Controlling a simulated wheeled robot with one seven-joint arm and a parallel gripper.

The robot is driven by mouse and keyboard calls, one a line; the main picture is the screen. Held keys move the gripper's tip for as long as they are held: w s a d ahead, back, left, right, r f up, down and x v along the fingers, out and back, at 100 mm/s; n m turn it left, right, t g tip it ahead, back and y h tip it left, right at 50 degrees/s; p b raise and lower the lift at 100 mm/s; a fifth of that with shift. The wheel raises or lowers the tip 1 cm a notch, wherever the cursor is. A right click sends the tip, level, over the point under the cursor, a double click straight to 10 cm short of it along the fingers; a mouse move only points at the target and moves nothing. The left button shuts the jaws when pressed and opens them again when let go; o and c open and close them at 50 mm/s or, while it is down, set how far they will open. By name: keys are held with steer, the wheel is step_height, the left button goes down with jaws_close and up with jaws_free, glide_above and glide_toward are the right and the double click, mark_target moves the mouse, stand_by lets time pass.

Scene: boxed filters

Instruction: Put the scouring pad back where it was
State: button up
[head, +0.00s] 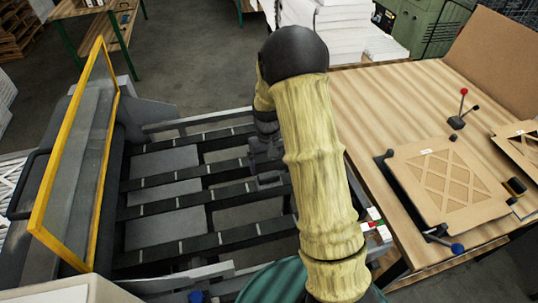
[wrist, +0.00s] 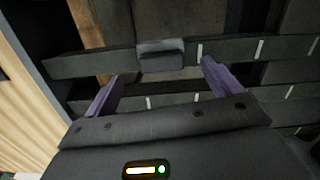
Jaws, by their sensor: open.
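A small grey block (wrist: 161,48), which looks like the scouring pad, rests on a dark slat of the conveyor rack in the wrist view. Its top is light grey and its near face is darker. My gripper (wrist: 160,71) is open, with its two purple fingers spread on the near side of the block, one toward each end. The block appears free between them, and I cannot tell whether either finger touches it. In the head view my gripper (head: 266,160) is over the right part of the rack, partly hidden by my arm. The pad cannot be made out clearly there.
The rack has several dark slats (head: 165,182) with open gaps between them. A yellow-framed guard (head: 104,170) stands at its left. To the right, a wooden table (head: 400,105) holds a framed filter (head: 445,178), a red-knobbed lever (head: 460,110) and clamps. White stacked sheets (head: 340,30) stand behind.

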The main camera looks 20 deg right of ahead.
mark_target(269, 175)
steer(key=r, duration=0.1)
steer(key=r+b, duration=0.1)
steer(key=r, duration=0.2)
steer(key=shift+w+r, duration=0.25)
steer(key=shift+r, duration=0.15)
steer(key=s+r+t, duration=0.2)
steer(key=s+r, duration=0.1)
steer(key=s, duration=0.6)
steer(key=s+r+m+t, duration=0.1)
steer(key=s+r, duration=0.2)
steer(key=s, duration=0.5)
steer(key=shift+s+a+t, duration=0.35)
steer(key=shift+t, duration=0.05)
steer(key=b+x, duration=0.2)
steer(key=s+b+x, duration=0.1)
steer(key=b+x, duration=0.1)
steer(key=shift+f+b, duration=0.15)
steer(key=shift+b, duration=0.15)
